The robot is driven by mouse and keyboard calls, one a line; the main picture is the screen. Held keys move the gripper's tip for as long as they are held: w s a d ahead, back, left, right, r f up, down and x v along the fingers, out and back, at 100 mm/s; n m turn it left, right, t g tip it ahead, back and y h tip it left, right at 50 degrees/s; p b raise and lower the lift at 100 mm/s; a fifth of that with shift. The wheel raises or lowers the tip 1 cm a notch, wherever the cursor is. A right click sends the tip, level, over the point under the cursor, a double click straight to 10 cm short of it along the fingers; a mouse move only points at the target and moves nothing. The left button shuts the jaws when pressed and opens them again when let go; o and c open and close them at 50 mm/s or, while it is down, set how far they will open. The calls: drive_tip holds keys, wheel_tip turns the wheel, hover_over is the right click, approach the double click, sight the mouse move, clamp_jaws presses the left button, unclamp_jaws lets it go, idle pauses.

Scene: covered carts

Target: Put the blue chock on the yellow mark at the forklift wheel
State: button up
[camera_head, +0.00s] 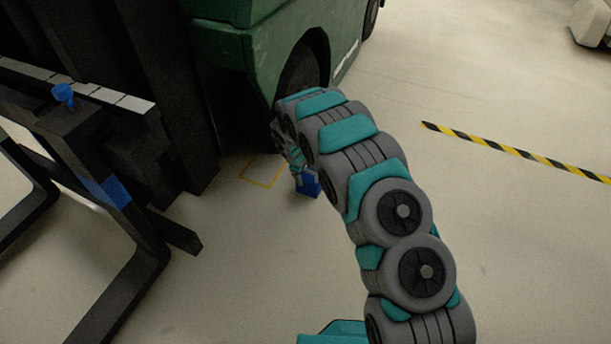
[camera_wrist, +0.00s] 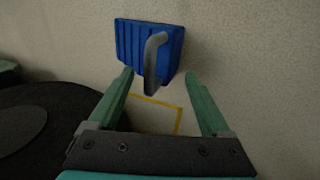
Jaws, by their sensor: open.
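The blue chock (camera_wrist: 140,42) lies on the floor in the wrist view, ribbed, with a grey curved handle (camera_wrist: 153,65) rising from it. In the head view the chock (camera_head: 309,185) shows just right of the yellow mark (camera_head: 263,170), partly hidden by my arm. My gripper (camera_wrist: 158,76) is open, its two green fingers on either side of the handle's near end; I cannot tell whether they touch the chock. The yellow mark (camera_wrist: 178,122) shows between the fingers, partly hidden by the gripper. The dark forklift wheel (camera_wrist: 45,135) is at left in the wrist view.
The green forklift (camera_head: 235,40) stands at the top, with its black mast and forks (camera_head: 150,250) at left. A yellow-black floor stripe (camera_head: 520,153) lies at right. The floor right of my arm is otherwise largely clear.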

drive_tip(key=d+v, duration=0.1)
drive_tip(key=v, duration=0.7)
drive_tip(key=s+d+r+m+g+h, duration=0.1)
drive_tip(key=s+d+r+m, duration=0.3)
drive_tip(key=s+d+r, duration=0.5)
drive_tip(key=s+d+r+m+g, duration=0.1)
drive_tip(key=s+d+r+m, duration=0.2)
drive_tip(key=s+d+r, duration=0.6)
drive_tip(key=s+d+r+m+g+y, duration=0.1)
drive_tip(key=s+r+m, duration=0.2)
drive_tip(key=s, duration=1.2)
drive_tip(key=s+d+r+m+g+y, duration=0.1)
drive_tip(key=s+r+m, duration=0.3)
drive_tip(key=s, duration=1.1)
wheel_tip(320, 180, up, 3)
drive_tip(key=shift+d+g+p, duration=0.4)
drive_tip(key=shift+g, duration=0.3)
drive_tip(key=shift+s, duration=0.1)
